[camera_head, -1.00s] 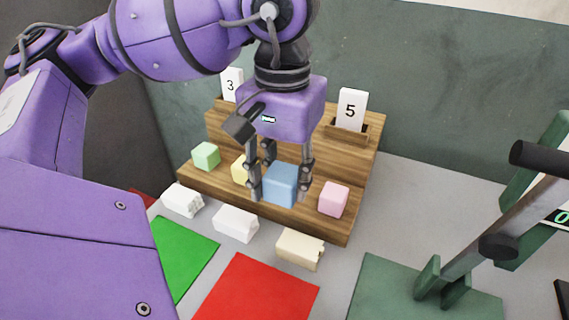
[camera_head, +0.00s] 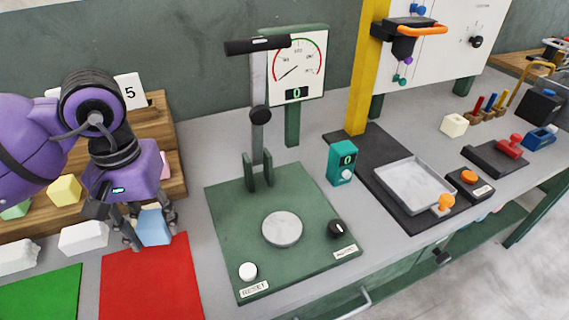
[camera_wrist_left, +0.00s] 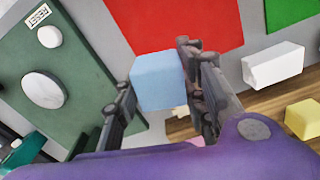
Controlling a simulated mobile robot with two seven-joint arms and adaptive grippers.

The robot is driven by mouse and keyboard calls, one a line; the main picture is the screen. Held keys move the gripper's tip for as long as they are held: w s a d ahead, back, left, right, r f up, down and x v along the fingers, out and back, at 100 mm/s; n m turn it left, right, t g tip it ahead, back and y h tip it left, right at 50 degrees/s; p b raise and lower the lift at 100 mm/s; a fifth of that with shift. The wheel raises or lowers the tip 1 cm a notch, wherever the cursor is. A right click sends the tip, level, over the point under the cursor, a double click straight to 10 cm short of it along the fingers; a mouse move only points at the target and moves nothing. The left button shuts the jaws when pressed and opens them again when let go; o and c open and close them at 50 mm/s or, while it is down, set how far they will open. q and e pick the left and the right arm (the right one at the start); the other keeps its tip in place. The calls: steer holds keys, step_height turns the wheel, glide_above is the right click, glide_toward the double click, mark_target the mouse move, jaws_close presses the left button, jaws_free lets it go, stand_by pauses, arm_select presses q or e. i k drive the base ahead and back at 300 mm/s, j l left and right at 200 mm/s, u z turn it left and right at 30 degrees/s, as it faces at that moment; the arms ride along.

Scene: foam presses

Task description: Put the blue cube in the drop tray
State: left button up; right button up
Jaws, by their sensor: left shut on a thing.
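My left gripper (camera_head: 150,234) is shut on the blue cube (camera_head: 153,228), with a finger on each side of it. The cube is in front of the wooden steps, near the back edge of the red mat; its height above the counter is hard to tell. In the left wrist view the blue cube (camera_wrist_left: 158,82) sits between the fingers of the left gripper (camera_wrist_left: 162,92). A shallow grey tray (camera_head: 398,190) lies on a black mat at the right of the head view and looks empty. My right gripper is not in view.
A green press (camera_head: 225,215) with an upright lever (camera_head: 259,110) and a dial stands between gripper and tray. Yellow (camera_head: 65,190) and pink (camera_head: 166,163) cubes rest on the steps.

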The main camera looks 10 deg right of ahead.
mark_target(413, 185)
steer(key=k+l+z, duration=0.1)
steer(key=k+z, duration=0.25)
steer(key=k, duration=0.25)
steer(key=l+z, duration=0.1)
steer(key=z, duration=0.35)
steer(key=i+z, duration=0.15)
steer(key=z, duration=0.75)
steer(key=i+z, duration=0.1)
steer(key=i, duration=0.3)
